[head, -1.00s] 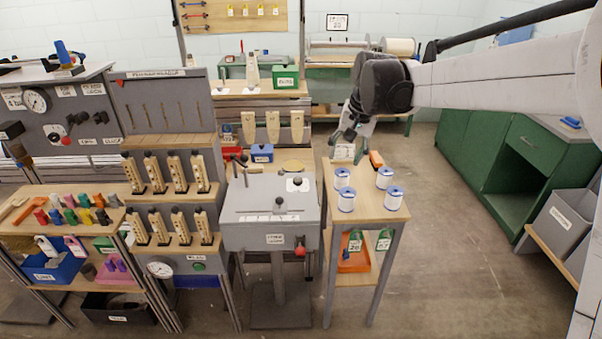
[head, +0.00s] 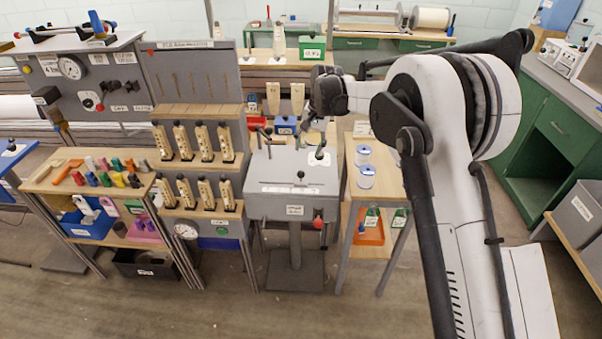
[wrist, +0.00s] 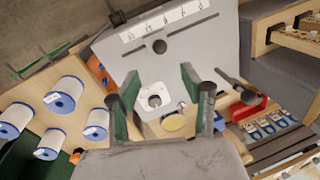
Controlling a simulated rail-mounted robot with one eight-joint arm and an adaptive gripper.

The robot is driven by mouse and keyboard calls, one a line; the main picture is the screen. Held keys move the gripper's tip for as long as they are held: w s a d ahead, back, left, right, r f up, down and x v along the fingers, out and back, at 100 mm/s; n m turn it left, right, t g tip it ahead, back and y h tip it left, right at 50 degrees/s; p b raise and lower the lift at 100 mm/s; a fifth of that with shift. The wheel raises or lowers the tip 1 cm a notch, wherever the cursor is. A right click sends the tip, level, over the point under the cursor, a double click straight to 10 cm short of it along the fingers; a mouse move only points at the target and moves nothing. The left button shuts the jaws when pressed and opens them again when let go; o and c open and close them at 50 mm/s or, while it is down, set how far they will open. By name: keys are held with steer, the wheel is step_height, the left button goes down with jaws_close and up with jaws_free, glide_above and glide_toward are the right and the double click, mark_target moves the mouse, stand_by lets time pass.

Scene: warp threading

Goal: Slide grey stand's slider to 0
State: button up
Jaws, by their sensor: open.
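The grey stand (head: 268,178) is at the middle of the head view, with a sloped top and a pale scale strip (head: 290,190). The slider's dark knob (head: 300,175) stands near the middle of its slot. In the wrist view the knob (wrist: 160,47) is beside the scale strip (wrist: 165,22); its marks are too small to read surely. My gripper (wrist: 161,80) is open and empty over the stand's top, with the white square plate (wrist: 143,92) between its fingers. The knob is beyond the fingertips, apart from them. In the head view my wrist partly hides the gripper.
White-and-blue spools (head: 366,178) stand on the wooden side table (head: 350,195) right of the stand. Racks with several wooden-handled tools (head: 205,195) stand close on the left. A black-tipped lever (wrist: 232,85) and a red block (wrist: 248,108) lie near the gripper.

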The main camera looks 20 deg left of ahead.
mark_target(302, 171)
steer(key=f, duration=0.4)
steer(key=a+f, duration=0.1)
steer(key=f, duration=0.3)
steer(key=a+f+p, duration=0.1)
steer(key=f, duration=0.3)
steer(key=shift+a+f, duration=0.15)
steer(key=shift+a, duration=0.05)
steer(key=shift+c, duration=0.4)
jaws_close()
